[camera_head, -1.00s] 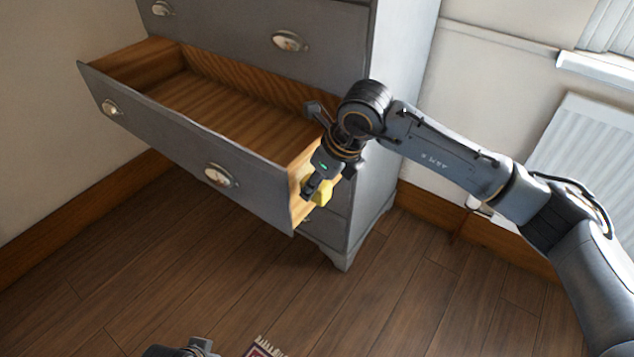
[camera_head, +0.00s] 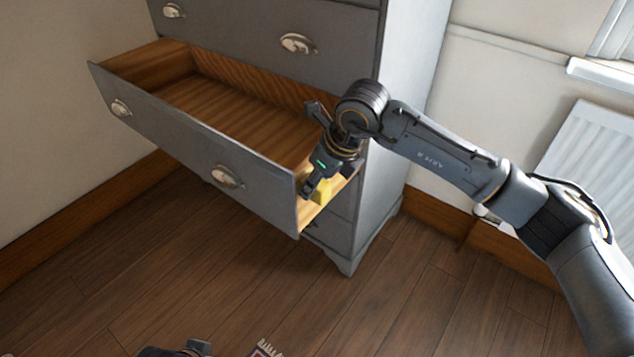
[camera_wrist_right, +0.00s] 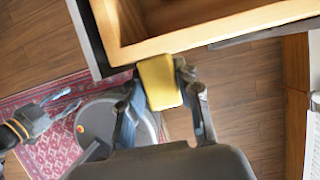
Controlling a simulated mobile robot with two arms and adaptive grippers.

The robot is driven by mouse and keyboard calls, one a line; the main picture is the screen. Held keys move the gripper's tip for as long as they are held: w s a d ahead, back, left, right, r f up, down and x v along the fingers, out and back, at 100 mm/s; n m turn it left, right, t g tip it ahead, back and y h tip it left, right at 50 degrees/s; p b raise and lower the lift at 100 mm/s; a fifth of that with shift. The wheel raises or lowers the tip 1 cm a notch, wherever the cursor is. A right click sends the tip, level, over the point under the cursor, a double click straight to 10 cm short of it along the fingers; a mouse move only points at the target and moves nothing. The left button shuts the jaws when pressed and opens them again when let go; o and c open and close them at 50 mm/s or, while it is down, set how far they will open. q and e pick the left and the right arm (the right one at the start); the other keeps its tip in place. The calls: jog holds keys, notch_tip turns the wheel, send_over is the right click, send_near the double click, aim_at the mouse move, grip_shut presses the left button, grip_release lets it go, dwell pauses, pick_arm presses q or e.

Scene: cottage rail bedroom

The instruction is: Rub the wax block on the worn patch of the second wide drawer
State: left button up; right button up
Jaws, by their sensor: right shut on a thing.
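The second wide drawer (camera_head: 190,138) of the grey chest is pulled out, its wooden inside empty. Its right outer side (camera_head: 335,194) is bare, pale wood; I cannot make out a distinct worn patch there. My right gripper (camera_head: 314,190) is shut on the yellow wax block (camera_head: 322,192), beside that outer side near the drawer front. In the right wrist view the wax block (camera_wrist_right: 159,82) sits between the fingers, against or very close to the drawer side; contact is hard to tell. My left gripper (camera_head: 180,349) shows only partly at the bottom edge; its jaws are unclear.
The chest's upper drawer (camera_head: 245,30) is shut above the open one. A white radiator (camera_head: 585,160) is on the right wall. A fringed red rug (camera_wrist_right: 65,110) lies on the wooden floor (camera_head: 200,270), which is clear before the chest.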

jog(key=shift+w+d, duration=0.35)
jog(key=shift+w, duration=0.05)
pick_arm(q)
jog(key=shift+b+v, duration=0.65)
jog(key=shift+v, duration=0.1)
pick_arm(e)
jog(key=w+d, duration=0.3)
jog(key=w, duration=0.2)
jog(key=shift+w+d, duration=0.15)
jog(key=shift+d, duration=0.2)
pick_arm(q)
jog(key=shift+s, duration=0.1)
pick_arm(e)
jog(key=shift+s+a+b, duration=0.1)
jog(key=shift+s+a, duration=0.65)
jog(key=shift+s, duration=0.3)
jog(key=shift+s+a+b, duration=0.1)
jog(key=shift+s+a, duration=0.6)
jog(key=shift+s, duration=0.3)
jog(key=shift+s+a+b, duration=0.1)
jog(key=shift+s+a, duration=0.65)
jog(key=shift+s, duration=0.3)
pick_arm(q)
jog(key=shift+f, duration=0.3)
